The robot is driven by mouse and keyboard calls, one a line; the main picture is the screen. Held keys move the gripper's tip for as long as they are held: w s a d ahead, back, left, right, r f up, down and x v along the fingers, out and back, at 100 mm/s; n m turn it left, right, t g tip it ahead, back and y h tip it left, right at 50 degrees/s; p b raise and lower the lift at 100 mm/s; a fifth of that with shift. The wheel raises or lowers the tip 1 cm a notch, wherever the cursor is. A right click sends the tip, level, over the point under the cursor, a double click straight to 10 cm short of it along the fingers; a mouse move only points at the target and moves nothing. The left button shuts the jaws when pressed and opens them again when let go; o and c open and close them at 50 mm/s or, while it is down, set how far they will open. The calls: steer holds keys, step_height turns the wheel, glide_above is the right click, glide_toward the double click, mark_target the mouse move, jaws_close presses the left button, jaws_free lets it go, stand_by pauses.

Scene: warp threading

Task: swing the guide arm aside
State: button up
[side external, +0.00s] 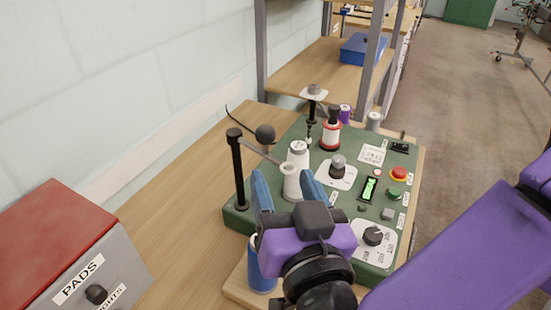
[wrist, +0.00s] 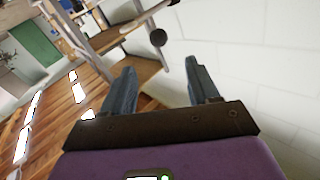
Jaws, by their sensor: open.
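The guide arm (side external: 254,147) is a thin bar reaching right from the top of a black post (side external: 238,175) at the left edge of the green panel. A dark ball knob (side external: 265,134) stands on it; the ball also shows in the wrist view (wrist: 157,38), ahead of my fingers. The bar's far end is close to a pale round piece (side external: 289,168); I cannot tell if they join. My gripper (side external: 283,178) has its blue fingers apart with nothing visible between them in the wrist view (wrist: 160,68). It is on the near side of the knob, not touching it.
The green panel (side external: 350,208) carries a white spool (side external: 298,150), a red-and-white bottle-like piece (side external: 331,132), knobs and a red button (side external: 398,174). A blue cylinder (side external: 261,270) stands near my gripper. A red-topped drawer box (side external: 60,235) is at left. Bare bench lies between.

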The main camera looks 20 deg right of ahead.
steer(key=shift+s+a, duration=0.1)
steer(key=shift+s, duration=1.3)
steer(key=w+a+r+n+g+y, duration=0.2)
steer(key=w+n+g+y, duration=0.25)
steer(key=y, duration=0.55)
steer(key=s+d+f+n+g+h, duration=0.2)
steer(key=s+d+f+n+g, duration=0.1)
steer(key=d, duration=1)
steer(key=s+d+f+n+g+h, duration=0.3)
steer(key=s+d+f+n+g, duration=0.1)
steer(key=d, duration=0.9)
steer(key=s+d+f+n+g+h, duration=0.3)
steer(key=s+d, duration=0.5)
steer(key=d, duration=0.5)
steer(key=f+n+g, duration=0.1)
steer(key=f+g, duration=0.1)
steer(key=g, duration=0.1)
steer(key=shift+s+d, duration=0.15)
steer(key=shift+d, duration=0.05)
